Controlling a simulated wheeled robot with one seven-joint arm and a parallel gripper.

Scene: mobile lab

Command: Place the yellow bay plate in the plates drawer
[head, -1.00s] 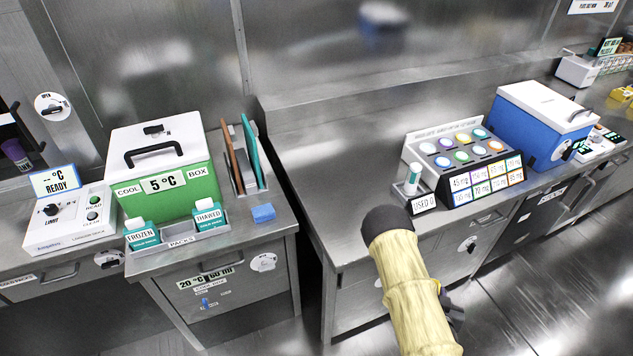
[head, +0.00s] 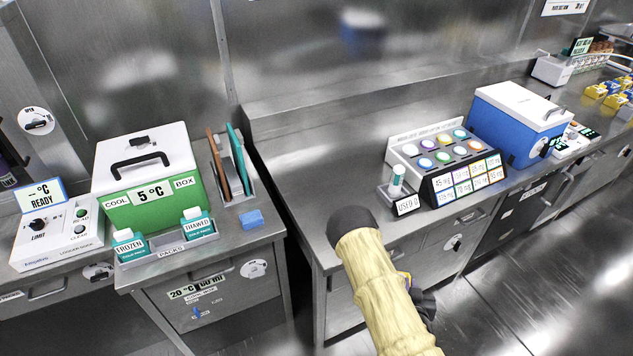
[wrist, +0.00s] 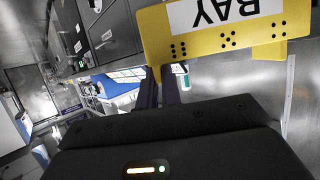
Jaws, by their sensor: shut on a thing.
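The yellow bay plate (wrist: 225,40) shows large in the wrist view, with a white "BAY" label upside down and rows of black dots. My gripper (wrist: 160,88) is shut on the plate, with its dark fingers at the plate's lower left edge. In the head view my gripper (head: 424,302) is mostly hidden behind my arm. Only a sliver of yellow (head: 406,278) shows beside it. Closed drawer fronts (head: 455,237) lie below the right counter. I cannot read which one is the plates drawer.
A vial rack (head: 450,165) and a blue box (head: 520,122) stand on the right counter. A green cool box (head: 150,190) and a blue sponge-like block (head: 251,219) are on the left counter. Yellow items (head: 612,95) sit at far right. A gap separates the counters; floor at lower right is clear.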

